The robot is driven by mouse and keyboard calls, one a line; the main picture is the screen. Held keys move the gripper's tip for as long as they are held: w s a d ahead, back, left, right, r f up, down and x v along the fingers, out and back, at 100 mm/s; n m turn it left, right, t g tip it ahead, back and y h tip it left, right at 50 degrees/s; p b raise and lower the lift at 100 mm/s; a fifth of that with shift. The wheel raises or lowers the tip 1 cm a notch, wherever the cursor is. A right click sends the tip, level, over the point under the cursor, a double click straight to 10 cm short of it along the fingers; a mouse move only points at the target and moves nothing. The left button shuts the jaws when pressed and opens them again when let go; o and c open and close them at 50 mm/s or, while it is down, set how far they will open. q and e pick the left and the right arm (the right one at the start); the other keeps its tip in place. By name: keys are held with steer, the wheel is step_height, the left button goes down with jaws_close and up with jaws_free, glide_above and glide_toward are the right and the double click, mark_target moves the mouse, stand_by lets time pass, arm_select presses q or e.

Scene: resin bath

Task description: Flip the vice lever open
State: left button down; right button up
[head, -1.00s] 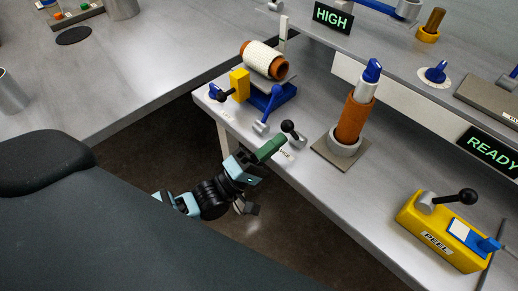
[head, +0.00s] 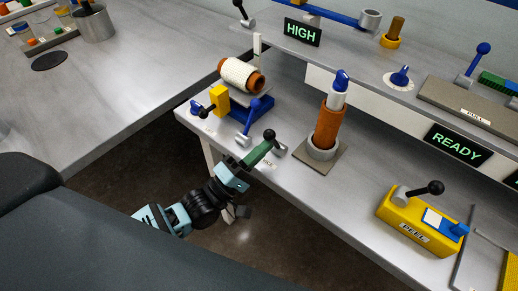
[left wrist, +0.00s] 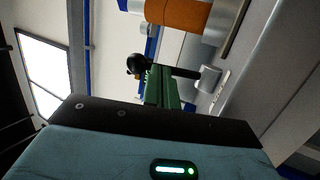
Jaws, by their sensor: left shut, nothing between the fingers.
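The vice lever, a grey pivot with a short rod and black ball knob (head: 269,135), stands near the front edge of the bench beside a small label. It also shows in the left wrist view, with its ball (left wrist: 136,63) at the left and grey pivot (left wrist: 208,78) at the right. My left gripper (head: 264,147) is shut and empty, its green fingers right by the lever's ball and rod. In the left wrist view the fingers (left wrist: 160,88) lie just below the rod; I cannot tell if they touch it. My right gripper is out of view.
A blue vice-like stand (head: 262,105) holds a white-wrapped orange roll (head: 243,75) just behind. An orange column (head: 327,125) on a grey plate stands to the right. A yellow PEEL box (head: 405,215) is farther right. Open floor lies in front of the bench.

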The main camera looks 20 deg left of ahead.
arm_select(q)
steer(key=shift+w+r+p, duration=0.3)
steer(key=shift+r+p, duration=0.1)
steer(key=shift+r, duration=0.3)
steer(key=shift+x, duration=1.45)
steer(key=shift+w+d+r+b, duration=0.15)
steer(key=shift+w+b, duration=0.1)
steer(key=shift+w, duration=0.3)
steer(key=shift+w+d+r+b, duration=0.1)
steer(key=shift+w+b, duration=0.15)
steer(key=shift+w, duration=0.3)
steer(key=shift+w+g, duration=0.2)
steer(key=shift+g, duration=0.1)
steer(key=shift+w+d+r, duration=0.1)
steer(key=shift+w+r, duration=0.1)
steer(key=shift+w+d+r+g+y+p, duration=0.15)
steer(key=shift+w+g+y+p, duration=0.3)
steer(key=shift+p, duration=0.55)
steer(key=shift+f+n, duration=0.25)
steer(key=shift+n, duration=0.05)
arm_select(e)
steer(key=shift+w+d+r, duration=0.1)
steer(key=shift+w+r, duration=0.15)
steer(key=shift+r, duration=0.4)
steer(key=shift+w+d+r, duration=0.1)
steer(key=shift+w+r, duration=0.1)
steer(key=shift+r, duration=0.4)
